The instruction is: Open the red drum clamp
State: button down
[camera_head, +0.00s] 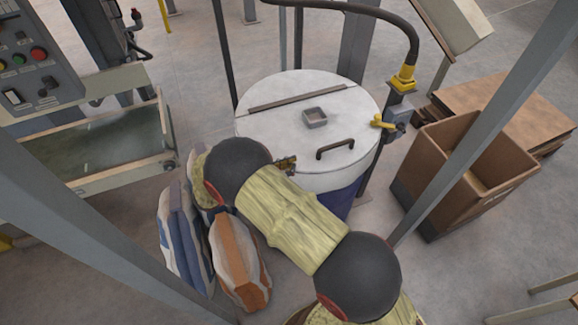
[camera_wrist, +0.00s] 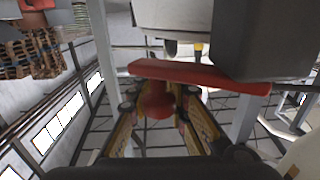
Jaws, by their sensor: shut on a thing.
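The red drum clamp shows in the wrist view as a red bar (camera_wrist: 205,76) across the picture, with a rounded red knob below it. My gripper (camera_wrist: 157,98) has its yellow fingers on either side of the knob and is shut on it. In the head view the drum has a white lid (camera_head: 270,122) and a blue body (camera_head: 345,196). A small part of my gripper (camera_head: 287,164) shows at the near rim of the lid. The red clamp is hidden behind my arm there.
Striped sacks (camera_head: 238,262) lie left of my arm. A brown open bin (camera_head: 452,160) stands right of the drum. A yellow-handled valve (camera_head: 382,122) is by the lid's right edge. Grey posts cross the lower left and right. A control panel (camera_head: 35,60) is at upper left.

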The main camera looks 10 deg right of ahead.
jog(key=c, duration=1.6)
grip_release()
jog(key=shift+c, duration=0.2)
jog(key=shift+a, duration=0.15)
jog(key=v, duration=1.2)
